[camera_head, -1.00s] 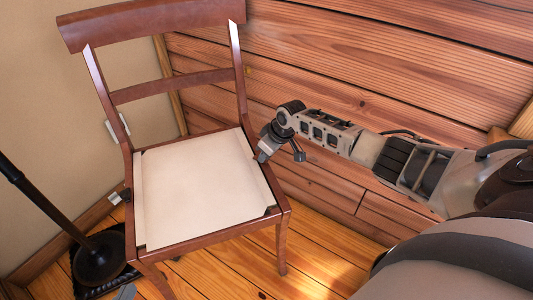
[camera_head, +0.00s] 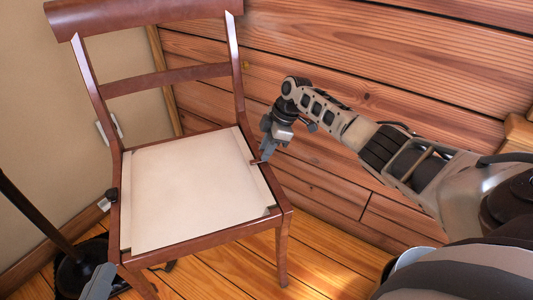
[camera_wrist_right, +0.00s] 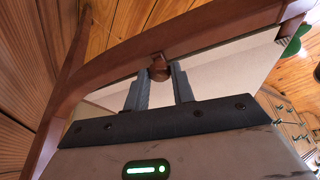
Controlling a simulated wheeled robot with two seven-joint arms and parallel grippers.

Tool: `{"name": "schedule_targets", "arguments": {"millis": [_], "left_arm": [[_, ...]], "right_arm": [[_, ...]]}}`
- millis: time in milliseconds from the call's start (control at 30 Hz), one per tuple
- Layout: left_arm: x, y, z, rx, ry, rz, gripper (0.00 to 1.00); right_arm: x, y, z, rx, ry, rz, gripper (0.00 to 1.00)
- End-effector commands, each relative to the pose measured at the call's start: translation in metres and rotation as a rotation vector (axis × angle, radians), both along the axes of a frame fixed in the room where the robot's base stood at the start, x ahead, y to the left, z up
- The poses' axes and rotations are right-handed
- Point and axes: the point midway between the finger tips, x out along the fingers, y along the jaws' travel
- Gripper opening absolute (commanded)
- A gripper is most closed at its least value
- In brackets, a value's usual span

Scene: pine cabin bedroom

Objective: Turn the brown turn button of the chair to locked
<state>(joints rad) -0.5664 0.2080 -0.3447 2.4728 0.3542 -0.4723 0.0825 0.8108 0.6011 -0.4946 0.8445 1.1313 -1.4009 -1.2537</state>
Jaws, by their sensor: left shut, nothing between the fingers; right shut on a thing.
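The chair (camera_head: 280,207) is dark reddish-brown wood with a pale seat panel (camera_head: 190,190) in its frame. The small brown turn button (camera_head: 256,162) sits at the right side of the seat, by the frame's inner edge. It also shows in the right wrist view (camera_wrist_right: 159,69), between the fingertips. My right gripper (camera_head: 263,157) comes down over that edge and is shut on the button (camera_wrist_right: 160,74); its fingers partly hide the button in the head view. My left gripper (camera_head: 98,283) is shut and empty at the lower left, below the seat's front left corner, only partly in view.
A small dark fitting (camera_head: 111,196) sits on the seat frame's left side. A black pole with a round base (camera_head: 80,270) stands left of the chair. The plank wall (camera_head: 370,90) is close behind my right arm. Wooden floor shows in front of the chair.

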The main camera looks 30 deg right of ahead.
Motion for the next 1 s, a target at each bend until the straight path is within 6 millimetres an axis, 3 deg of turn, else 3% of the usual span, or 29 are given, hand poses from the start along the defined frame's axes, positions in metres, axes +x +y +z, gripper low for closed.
{"name": "schedule_targets", "arguments": {"millis": [667,700,767,1000], "left_arm": [[0.0004,-0.0016,0.0024,-0.041,-0.006,-0.004,0.00],[0.0005,-0.0016,0.0025,-0.041,-0.006,-0.004,0.00],[0.0005,-0.0016,0.0026,-0.041,-0.006,-0.004,0.00],[0.0005,-0.0016,0.0028,-0.041,-0.008,-0.004,0.00]], "right_arm": [[0.0002,0.0004,-0.0002,-0.001,0.001,0.066,0.02],[0.0002,0.0004,-0.0002,-0.001,0.001,0.066,0.30],[0.0002,0.0004,-0.0002,0.000,0.001,0.065,0.46],[0.0004,0.0001,-0.0001,-0.001,0.001,0.064,0.46]]}}
